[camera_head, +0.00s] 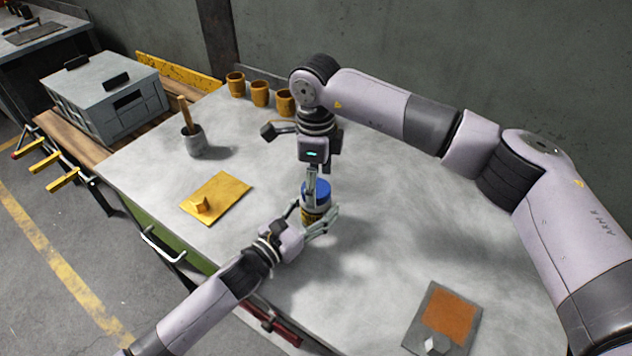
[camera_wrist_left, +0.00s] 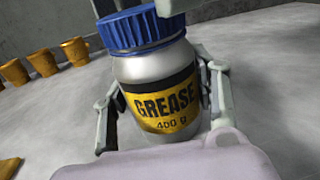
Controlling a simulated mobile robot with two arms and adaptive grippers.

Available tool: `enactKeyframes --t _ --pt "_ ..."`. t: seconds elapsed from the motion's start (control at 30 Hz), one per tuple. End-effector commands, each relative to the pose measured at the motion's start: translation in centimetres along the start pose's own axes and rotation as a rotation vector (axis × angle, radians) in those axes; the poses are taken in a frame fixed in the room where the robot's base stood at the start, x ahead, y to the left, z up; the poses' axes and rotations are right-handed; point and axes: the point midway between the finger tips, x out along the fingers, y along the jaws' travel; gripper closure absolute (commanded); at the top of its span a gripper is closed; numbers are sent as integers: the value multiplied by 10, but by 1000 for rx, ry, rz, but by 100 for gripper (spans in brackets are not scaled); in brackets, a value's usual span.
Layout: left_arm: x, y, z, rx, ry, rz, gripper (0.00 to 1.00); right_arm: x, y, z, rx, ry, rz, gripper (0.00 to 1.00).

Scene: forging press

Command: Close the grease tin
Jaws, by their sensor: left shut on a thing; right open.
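The grease tin (camera_head: 309,216) stands upright on the worktable, silver with a black and yellow label. It also shows close up in the left wrist view (camera_wrist_left: 165,105), reading "GREASE 400 g". Its ribbed blue lid (camera_head: 318,188) sits on top of the tin and fills the upper part of the left wrist view (camera_wrist_left: 142,30). My left gripper (camera_head: 314,219) is shut on the tin, a finger on each side of the body. My right gripper (camera_head: 312,186) is open and points down at the lid from above. Its finger partly covers the lid, and I cannot tell whether it touches.
Three orange cups (camera_head: 259,93) stand at the back edge. A grey pot with a wooden handle (camera_head: 194,142), a yellow plate with a block (camera_head: 224,192) and a grey-orange plate (camera_head: 449,311) lie around. A grey box (camera_head: 105,92) is further left. The table's right middle is clear.

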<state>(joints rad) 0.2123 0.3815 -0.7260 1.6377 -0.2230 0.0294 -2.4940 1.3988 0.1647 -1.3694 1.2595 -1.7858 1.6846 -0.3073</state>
Motion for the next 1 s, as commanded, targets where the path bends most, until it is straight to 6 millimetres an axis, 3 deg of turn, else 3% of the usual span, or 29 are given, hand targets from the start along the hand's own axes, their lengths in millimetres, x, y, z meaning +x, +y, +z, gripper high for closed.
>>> enactKeyframes --t 0.5,0.7,0.97,1.0 --pt "0 0 -1 -1 1 0 100 -98 0 0 0 -1 -3 27" --pt "0 0 -1 -1 1 0 100 -112 0 0 -1 0 0 27" --pt "0 0 -1 -1 1 0 100 -113 0 0 -1 0 0 27" --pt "0 0 -1 -1 1 0 44 -113 0 0 -1 0 0 27"
